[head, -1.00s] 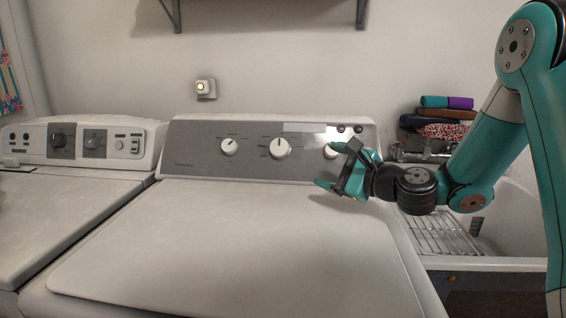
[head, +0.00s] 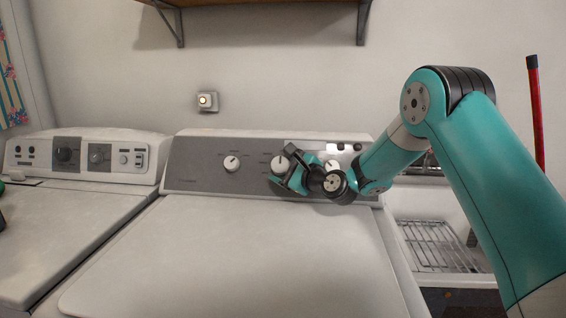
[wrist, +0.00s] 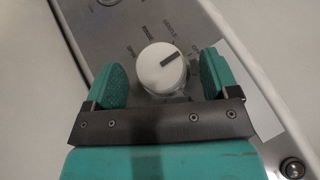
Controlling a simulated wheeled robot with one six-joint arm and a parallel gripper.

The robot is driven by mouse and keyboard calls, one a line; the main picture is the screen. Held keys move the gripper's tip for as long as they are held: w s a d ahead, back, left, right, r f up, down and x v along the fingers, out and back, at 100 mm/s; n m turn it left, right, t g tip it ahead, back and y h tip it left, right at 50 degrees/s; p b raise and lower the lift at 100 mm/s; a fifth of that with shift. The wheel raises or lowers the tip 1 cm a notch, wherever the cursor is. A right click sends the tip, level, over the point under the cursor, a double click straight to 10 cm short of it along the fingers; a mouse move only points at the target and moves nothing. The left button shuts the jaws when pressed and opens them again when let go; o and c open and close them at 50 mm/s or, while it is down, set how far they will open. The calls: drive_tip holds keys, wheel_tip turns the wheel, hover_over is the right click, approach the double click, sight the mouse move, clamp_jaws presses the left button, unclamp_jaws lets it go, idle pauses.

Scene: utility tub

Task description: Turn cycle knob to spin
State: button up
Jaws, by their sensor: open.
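The cycle knob (wrist: 156,68) is a round white knob on the grey panel (wrist: 107,20). Labels around it, including what look like SPIN, RINSE and GENTLE, show in the wrist view. Its dark pointer line aims to the upper right, near the GENTLE side. In the head view it is the middle knob (head: 279,162) of the near machine's panel, partly covered by my gripper (head: 284,172). My gripper is open in the wrist view (wrist: 160,75), with one teal finger on each side of the knob. Gaps show beside the knob; I cannot tell the depth.
The panel's left knob (head: 232,163) is clear, and its right knob (head: 331,166) is partly behind my arm. A second machine (head: 75,185) stands left. A sink with a wire rack (head: 430,245) is right. A shelf (head: 265,18) hangs above. The near lid (head: 240,250) is bare.

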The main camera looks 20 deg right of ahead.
drive_tip(key=shift+w+a, duration=0.15)
drive_tip(key=shift+w, duration=0.1)
drive_tip(key=c, duration=0.9)
drive_tip(key=shift+r+p, duration=0.1)
drive_tip(key=shift+p, duration=0.2)
